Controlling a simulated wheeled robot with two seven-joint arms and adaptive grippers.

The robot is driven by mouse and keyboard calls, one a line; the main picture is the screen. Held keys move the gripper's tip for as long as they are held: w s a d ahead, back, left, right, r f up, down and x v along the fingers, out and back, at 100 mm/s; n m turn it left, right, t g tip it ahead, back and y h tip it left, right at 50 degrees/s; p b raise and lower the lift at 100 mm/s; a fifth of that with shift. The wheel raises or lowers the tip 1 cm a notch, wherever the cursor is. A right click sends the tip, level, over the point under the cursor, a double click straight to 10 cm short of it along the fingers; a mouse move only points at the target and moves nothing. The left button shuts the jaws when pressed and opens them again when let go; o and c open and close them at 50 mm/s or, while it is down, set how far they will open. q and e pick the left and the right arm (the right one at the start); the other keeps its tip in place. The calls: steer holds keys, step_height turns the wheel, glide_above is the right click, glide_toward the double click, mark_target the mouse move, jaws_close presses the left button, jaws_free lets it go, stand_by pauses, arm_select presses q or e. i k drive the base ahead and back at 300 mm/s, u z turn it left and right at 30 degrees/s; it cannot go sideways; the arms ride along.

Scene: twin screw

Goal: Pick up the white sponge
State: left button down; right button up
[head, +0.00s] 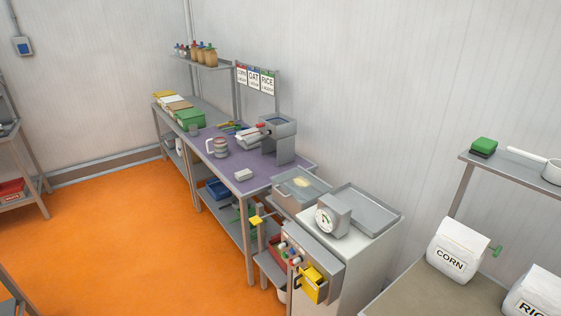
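A small whitish block (244,174), which looks like the white sponge, lies on the purple worktop (244,188) near its front edge. It is small in the head view, so its texture cannot be told. It lies in front of a grey machine (279,140) and to the right of a light-coloured jug (217,147). Nothing touches it from above. Neither of my grippers shows in the head view.
A grey tray (367,208), a dial scale (332,216) and a clear-lidded bin (300,186) stand right of the worktop. A green block (484,146) sits on the right shelf above a corn bag (457,250). The orange floor (130,235) before the worktop is open.

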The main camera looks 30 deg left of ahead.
mark_target(244, 174)
steer(key=u, duration=1.25)
